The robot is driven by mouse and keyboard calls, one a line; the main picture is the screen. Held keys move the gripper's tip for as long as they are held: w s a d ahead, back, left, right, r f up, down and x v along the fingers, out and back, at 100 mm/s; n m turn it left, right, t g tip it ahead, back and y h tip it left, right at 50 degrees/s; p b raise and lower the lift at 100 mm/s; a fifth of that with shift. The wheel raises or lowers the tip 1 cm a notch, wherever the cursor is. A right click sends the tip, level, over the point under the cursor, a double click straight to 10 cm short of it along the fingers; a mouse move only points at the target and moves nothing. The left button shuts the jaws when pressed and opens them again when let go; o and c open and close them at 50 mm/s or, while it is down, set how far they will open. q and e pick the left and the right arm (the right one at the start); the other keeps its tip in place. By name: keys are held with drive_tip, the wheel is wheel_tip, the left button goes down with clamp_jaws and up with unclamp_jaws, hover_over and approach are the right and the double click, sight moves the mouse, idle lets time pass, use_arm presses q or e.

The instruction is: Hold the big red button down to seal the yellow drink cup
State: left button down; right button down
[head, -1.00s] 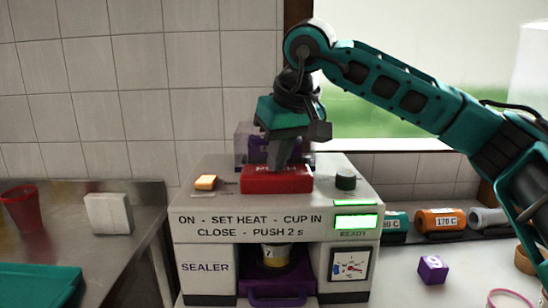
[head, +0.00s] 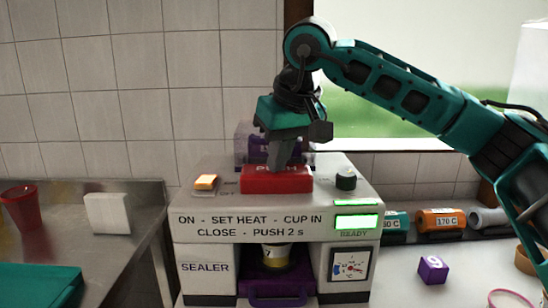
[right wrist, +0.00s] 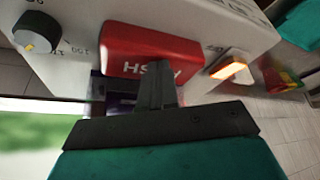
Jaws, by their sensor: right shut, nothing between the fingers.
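The big red button (head: 277,181) sits on top of the white sealer (head: 205,268). My right gripper (head: 277,168) is shut and empty, its fingertips down at the top of the button. In the right wrist view the shut fingers (right wrist: 158,95) overlap the red button (right wrist: 150,45); whether they press it down is hard to tell. The yellow drink cup (head: 275,257), marked 7, stands in the sealer's opening above a purple tray (head: 277,292); its top is hidden. My left gripper is not in view.
The orange switch (head: 206,182) glows, and a green display (head: 356,222) reads READY. A dark knob (head: 346,180) is right of the button. A red cup (head: 22,209) stands on the left counter; a purple cube (head: 433,269) lies at right.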

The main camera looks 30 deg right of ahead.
drive_tip(key=shift+s+a+f, duration=0.1)
drive_tip(key=shift+s+a, duration=0.15)
drive_tip(key=shift+s, duration=0.2)
drive_tip(key=shift+s+a+f, duration=0.1)
drive_tip(key=shift+s+a, duration=0.1)
drive_tip(key=shift+s, duration=0.2)
drive_tip(key=shift+s+a+r, duration=0.2)
drive_tip(key=shift+s+r, duration=0.25)
drive_tip(key=shift+s, duration=0.1)
wheel_tip(320, 180, up, 8)
drive_tip(key=p, duration=0.7)
drive_tip(key=shift+s+a, duration=0.2)
drive_tip(key=shift+s, duration=0.2)
drive_tip(key=shift+r, duration=0.1)
